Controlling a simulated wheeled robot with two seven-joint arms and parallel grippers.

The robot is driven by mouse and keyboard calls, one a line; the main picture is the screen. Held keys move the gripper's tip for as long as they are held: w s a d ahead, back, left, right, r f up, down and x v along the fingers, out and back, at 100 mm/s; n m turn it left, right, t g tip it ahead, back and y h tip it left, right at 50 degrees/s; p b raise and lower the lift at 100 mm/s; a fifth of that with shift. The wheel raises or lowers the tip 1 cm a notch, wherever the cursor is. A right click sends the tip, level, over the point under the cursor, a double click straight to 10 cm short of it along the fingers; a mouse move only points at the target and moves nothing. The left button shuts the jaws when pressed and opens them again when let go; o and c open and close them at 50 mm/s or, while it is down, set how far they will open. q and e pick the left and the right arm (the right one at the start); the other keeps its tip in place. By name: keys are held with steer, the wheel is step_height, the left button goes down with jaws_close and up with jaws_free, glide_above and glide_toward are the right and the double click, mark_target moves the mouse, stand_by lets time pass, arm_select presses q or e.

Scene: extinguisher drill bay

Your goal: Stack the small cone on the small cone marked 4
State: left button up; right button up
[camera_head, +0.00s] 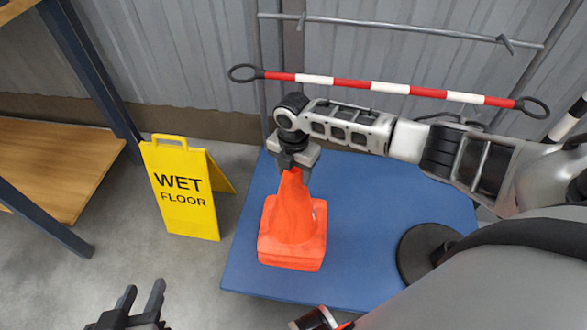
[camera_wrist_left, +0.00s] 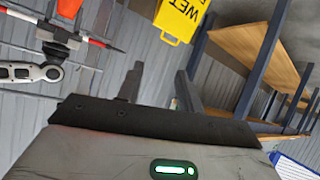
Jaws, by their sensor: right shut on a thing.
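An orange cone (camera_head: 292,214) stands upright on the blue platform (camera_head: 352,205). Its square base looks layered and a bit uneven, as if one cone sits over another, but I cannot tell for sure. No number 4 shows on any cone face in view. My right gripper (camera_head: 294,172) reaches in from the right and is shut on the cone's tip. My left gripper (camera_head: 140,298) is low at the left, away from the cone, with its fingers apart and empty. Those fingers also show in the left wrist view (camera_wrist_left: 160,88). An orange piece (camera_wrist_left: 60,28) shows there at the upper left.
A yellow wet floor sign (camera_head: 183,190) stands left of the platform. A red and white pole (camera_head: 388,88) runs behind it. A black round base (camera_head: 425,256) sits at the platform's right. A wooden shelf (camera_head: 55,160) is at the left.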

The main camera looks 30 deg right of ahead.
steer(key=shift+f+b, duration=0.55)
steer(key=shift+f, duration=0.35)
steer(key=shift+f+b, duration=0.3)
steer(key=shift+f, duration=0.15)
arm_select(q)
steer(key=f, duration=0.3)
steer(key=shift+w+d+g, duration=0.2)
steer(key=shift+d+g, duration=0.1)
steer(key=shift+d, duration=0.05)
arm_select(e)
steer(key=o, duration=1.5)
steer(key=shift+r, duration=0.1)
arm_select(q)
steer(key=shift+t, duration=0.5)
steer(key=shift+s+a+r+p, duration=0.1)
steer(key=shift+a+r+p, duration=0.1)
steer(key=shift+r+p, duration=0.6)
steer(key=shift+a+r+p, duration=0.15)
steer(key=shift+r+p, duration=0.4)
steer(key=shift+r, duration=0.3)
steer(key=shift+s+a+r+p, duration=0.1)
steer(key=shift+a+r+p, duration=0.1)
steer(key=shift+r+p, duration=0.6)
arm_select(e)
step_height(320, 180, up, 16)
